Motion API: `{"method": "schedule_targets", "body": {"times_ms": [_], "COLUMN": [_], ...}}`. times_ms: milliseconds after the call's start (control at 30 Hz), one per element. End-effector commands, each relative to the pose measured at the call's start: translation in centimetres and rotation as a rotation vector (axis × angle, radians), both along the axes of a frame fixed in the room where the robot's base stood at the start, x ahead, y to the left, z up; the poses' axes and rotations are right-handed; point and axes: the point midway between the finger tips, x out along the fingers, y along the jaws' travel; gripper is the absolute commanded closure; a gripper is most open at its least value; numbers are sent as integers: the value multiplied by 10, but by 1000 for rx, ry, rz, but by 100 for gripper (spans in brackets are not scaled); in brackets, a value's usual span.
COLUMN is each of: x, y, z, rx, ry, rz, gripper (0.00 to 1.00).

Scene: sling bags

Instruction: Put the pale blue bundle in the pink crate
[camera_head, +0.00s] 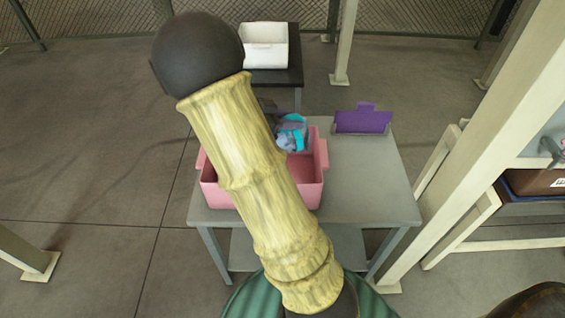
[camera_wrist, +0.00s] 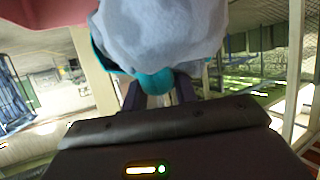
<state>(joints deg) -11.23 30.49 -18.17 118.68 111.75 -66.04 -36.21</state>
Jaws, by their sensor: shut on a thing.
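The pale blue bundle (camera_head: 287,141), with teal bands, shows beside my arm in the head view, overlapping the far part of the pink crate (camera_head: 311,193). I cannot tell how high it is over the crate. In the wrist view the bundle (camera_wrist: 165,35) fills the upper middle. My gripper (camera_wrist: 158,92) is shut on it, its dark fingers on either side of a teal part. In the head view my arm hides most of the gripper and the middle of the crate. A pink surface, likely the crate (camera_wrist: 40,12), shows at the wrist view's upper left.
The crate stands on a grey table (camera_head: 375,195). A purple holder (camera_head: 362,121) is at the table's back right. A white bin (camera_head: 266,45) stands on a dark table behind. A pale post and shelving (camera_head: 530,183) are at the right. The table's right part is clear.

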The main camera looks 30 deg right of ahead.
Motion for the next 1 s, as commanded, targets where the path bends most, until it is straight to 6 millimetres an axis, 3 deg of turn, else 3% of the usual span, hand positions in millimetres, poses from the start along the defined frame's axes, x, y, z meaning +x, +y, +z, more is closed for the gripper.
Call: {"method": "schedule_targets", "body": {"times_ms": [100, 400, 833, 1000], "x": [0, -1, 0, 0], "y": [0, 0, 0, 0], "z": [-31, -89, -98, -122], "rx": [-2, -2, -1, -1], "ry": [4, 2, 0, 4], "rz": [-1, -1, -1, -1], "gripper": [100, 100, 100, 100]}}
